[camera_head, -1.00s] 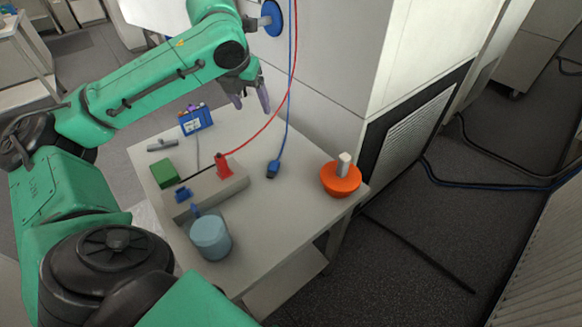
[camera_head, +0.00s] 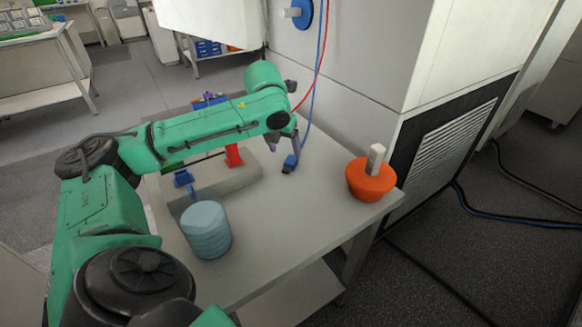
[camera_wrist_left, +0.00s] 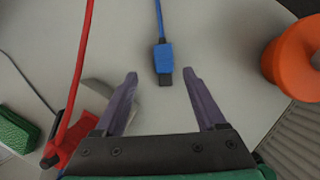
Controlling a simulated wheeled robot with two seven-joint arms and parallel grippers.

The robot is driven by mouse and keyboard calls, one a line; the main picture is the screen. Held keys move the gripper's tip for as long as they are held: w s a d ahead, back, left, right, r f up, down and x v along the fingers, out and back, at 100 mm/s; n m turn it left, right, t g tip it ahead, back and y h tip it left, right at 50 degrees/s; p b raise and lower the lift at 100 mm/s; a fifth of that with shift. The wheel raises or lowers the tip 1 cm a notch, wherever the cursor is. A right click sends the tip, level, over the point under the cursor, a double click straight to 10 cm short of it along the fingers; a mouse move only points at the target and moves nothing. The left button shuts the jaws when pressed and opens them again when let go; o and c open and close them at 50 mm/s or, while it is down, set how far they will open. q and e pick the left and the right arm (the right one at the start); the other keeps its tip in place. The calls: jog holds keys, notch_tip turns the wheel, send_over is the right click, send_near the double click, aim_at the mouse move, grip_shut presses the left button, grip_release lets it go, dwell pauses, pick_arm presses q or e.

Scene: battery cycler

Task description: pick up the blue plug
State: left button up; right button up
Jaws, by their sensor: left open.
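The blue plug (camera_head: 290,162) lies on the table at the end of its blue cable, with a dark tip. In the left wrist view the blue plug (camera_wrist_left: 163,62) lies between and just beyond the fingertips, its dark end toward my palm. My left gripper (camera_head: 288,138) is above the table close to the plug. In its wrist view the left gripper (camera_wrist_left: 160,76) is open and empty, with a finger on either side of the plug's line. My right gripper is not in view.
A red plug (camera_head: 233,155) stands in a grey block (camera_head: 225,182), its red cable rising nearby. A blue-grey round container (camera_head: 206,232) stands in front. An orange bowl-shaped holder (camera_head: 370,182) stands at the right edge. The cabinet wall (camera_head: 350,90) rises behind.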

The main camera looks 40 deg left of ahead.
aim_at(291, 160)
pick_arm(q)
jog(key=x, duration=0.6)
jog(key=shift+w+d+r+b, duration=0.1)
jog(key=shift+w+d+b, duration=0.15)
jog(key=shift+b, duration=0.05)
jog(key=shift+r, duration=0.1)
grip_shut()
jog(key=shift+r, duration=0.1)
jog(key=shift+r, duration=0.3)
notch_tip(291, 160, up, 19)
jog(key=p, duration=0.4)
jog(key=shift+p, duration=0.35)
jog(key=shift+r, duration=0.1)
